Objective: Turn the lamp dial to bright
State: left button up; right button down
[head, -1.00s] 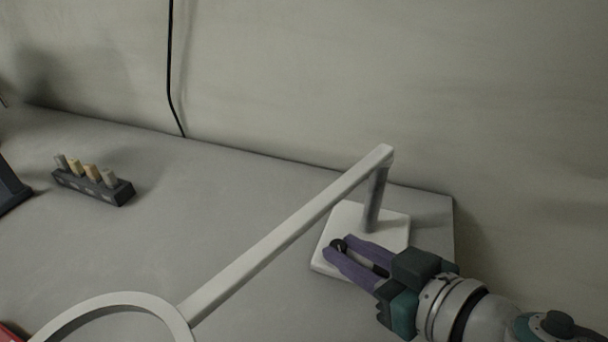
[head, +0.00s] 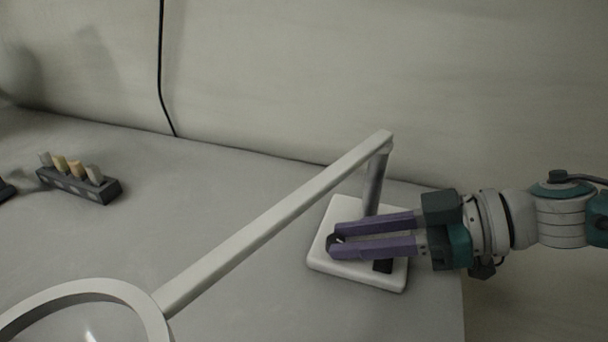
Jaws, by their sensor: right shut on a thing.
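The white lamp has a square base (head: 385,281) on the table at the right, a short grey post (head: 375,185) and a long white arm (head: 275,222) running down left to a ring-shaped head (head: 140,300), cut off by the lower edge. A small black dial (head: 333,240) sits on the base. My right gripper (head: 334,244) comes in from the right, its purple fingers shut on the dial and hiding most of it. The dial's setting cannot be read. My left gripper is not in view.
A dark block (head: 75,186) with several upright pegs stands at the left. A black cable (head: 161,75) hangs down the wall behind the table. The table (head: 190,195) is clear between block and lamp. Its right edge is close beside the lamp base.

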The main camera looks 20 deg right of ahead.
jog(key=shift+d+g, duration=0.1)
jog(key=shift+g, duration=0.2)
jog(key=c, duration=0.7)
grip_release()
jog(key=shift+o, duration=0.2)
jog(key=p+v, duration=0.1)
jog(key=v, duration=0.8)
jog(key=shift+s+d+r, duration=0.1)
jog(key=shift+s+d, duration=0.1)
jog(key=shift+d, duration=0.15)
